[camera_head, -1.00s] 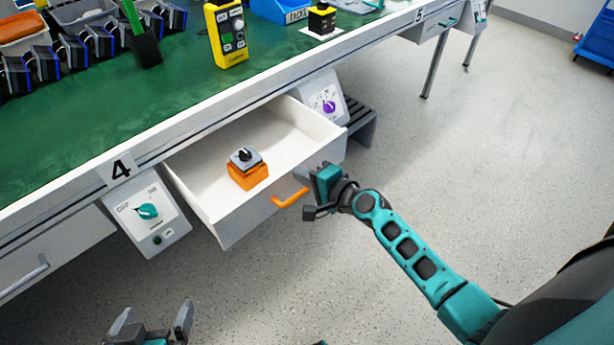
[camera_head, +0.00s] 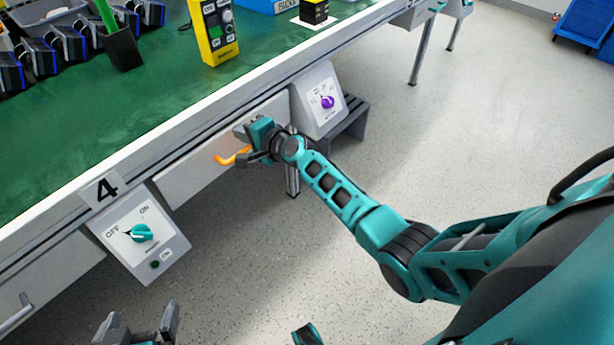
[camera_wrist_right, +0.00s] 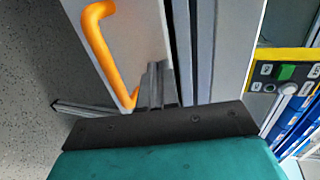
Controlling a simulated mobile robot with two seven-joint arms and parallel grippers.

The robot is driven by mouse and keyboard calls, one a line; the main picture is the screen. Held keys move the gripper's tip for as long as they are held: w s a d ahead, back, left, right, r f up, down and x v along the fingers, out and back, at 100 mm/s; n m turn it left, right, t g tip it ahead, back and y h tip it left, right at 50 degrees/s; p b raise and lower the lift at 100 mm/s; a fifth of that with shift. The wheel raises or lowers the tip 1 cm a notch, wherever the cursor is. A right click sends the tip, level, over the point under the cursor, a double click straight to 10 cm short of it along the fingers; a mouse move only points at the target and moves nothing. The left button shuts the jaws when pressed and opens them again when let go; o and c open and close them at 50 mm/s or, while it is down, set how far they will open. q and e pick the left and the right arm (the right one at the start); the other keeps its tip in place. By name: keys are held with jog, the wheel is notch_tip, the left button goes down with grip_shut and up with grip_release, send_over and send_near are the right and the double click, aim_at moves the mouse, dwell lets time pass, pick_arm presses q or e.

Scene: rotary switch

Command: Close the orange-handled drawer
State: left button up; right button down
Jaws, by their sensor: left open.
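The drawer's pale front (camera_head: 195,168) sits about flush under the bench edge in the head view, and its inside is hidden. The orange handle (camera_head: 232,156) is on that front and also shows in the right wrist view (camera_wrist_right: 104,52). My right gripper (camera_head: 241,144) is at the drawer front, at the right end of the handle. Its fingers (camera_wrist_right: 112,95) are spread apart, with the handle's lower end between them in the wrist view; I cannot tell whether they touch it. My left gripper (camera_head: 138,326) is open and empty, low in the picture, away from the drawer.
A panel with a teal knob (camera_head: 141,233) is left of the drawer, and a panel with a purple knob (camera_head: 327,102) is right of it. The green bench top (camera_head: 150,105) holds a yellow device (camera_head: 214,32) and bins. Floor in front is clear.

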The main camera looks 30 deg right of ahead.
pick_arm(q)
jog(key=shift+w+f, duration=0.1)
jog(key=shift+f, duration=0.15)
pick_arm(e)
jog(key=shift+w+a+r, duration=0.2)
jog(key=shift+w, duration=0.5)
jog(key=shift+r, duration=0.1)
